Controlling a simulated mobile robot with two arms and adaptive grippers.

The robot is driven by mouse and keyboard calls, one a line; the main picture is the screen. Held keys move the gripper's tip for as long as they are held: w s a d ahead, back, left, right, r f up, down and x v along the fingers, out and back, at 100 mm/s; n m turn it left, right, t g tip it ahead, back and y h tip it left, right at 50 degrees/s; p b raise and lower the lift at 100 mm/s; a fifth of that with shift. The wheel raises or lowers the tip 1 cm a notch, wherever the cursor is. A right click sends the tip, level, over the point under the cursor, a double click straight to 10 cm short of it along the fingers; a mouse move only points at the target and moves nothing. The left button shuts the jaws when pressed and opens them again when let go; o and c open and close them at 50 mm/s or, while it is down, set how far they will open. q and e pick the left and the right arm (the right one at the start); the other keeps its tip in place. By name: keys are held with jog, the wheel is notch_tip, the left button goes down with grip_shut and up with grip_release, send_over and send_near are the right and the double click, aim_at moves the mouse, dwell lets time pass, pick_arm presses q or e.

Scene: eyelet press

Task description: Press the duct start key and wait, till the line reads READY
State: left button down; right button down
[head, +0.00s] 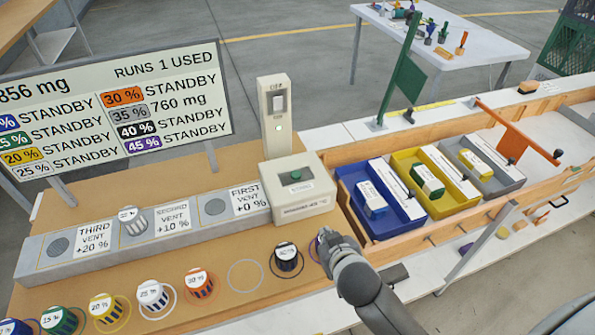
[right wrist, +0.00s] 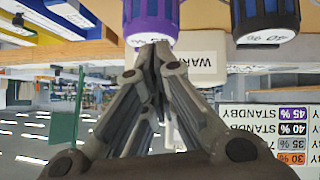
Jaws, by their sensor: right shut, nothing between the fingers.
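A pale box (head: 310,203) with a green key (head: 296,175) on top stands on the wooden board; its small front text is hard to read. A pale post (head: 275,137) with a white switch stands behind it. The board sign (head: 120,108) reads STANDBY on most lines, "760 mg" on one and "RUNS 1 USED". My right gripper (head: 326,238) is shut and empty, in front and right of the box, apart from the key. In the right wrist view its fingertips (right wrist: 153,48) are close to the purple 45 % jar (right wrist: 150,15); contact cannot be told. My left gripper is not in view.
Several labelled jars stand in rings along the front, including a black one (head: 286,257). A grey vent strip (head: 90,258) lies left of the box with one jar on it. Blue (head: 345,185), yellow and grey bins and a green flag (head: 403,75) stand at the right.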

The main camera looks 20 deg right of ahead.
jog(key=w+a+r+n+t+y, duration=0.1)
jog(key=w+a+r+t, duration=0.3)
jog(key=w+r, duration=0.5)
jog(key=w+a+r+n+y, duration=0.8)
jog(key=a+r+n+y, duration=0.4)
jog(key=n+y, duration=0.15)
jog(key=w+d+f+n+g+h, duration=0.1)
jog(key=w+d+f+g+h, duration=0.1)
jog(key=d, duration=0.5)
jog(key=w+d+f+n+g+h, duration=0.1)
jog(key=w+d+f+g+h, duration=0.2)
jog(key=d+f+g+h, duration=0.2)
jog(key=shift+w+d+f, duration=0.15)
jog(key=shift+d, duration=1.1)
jog(key=shift+f, duration=0.15)
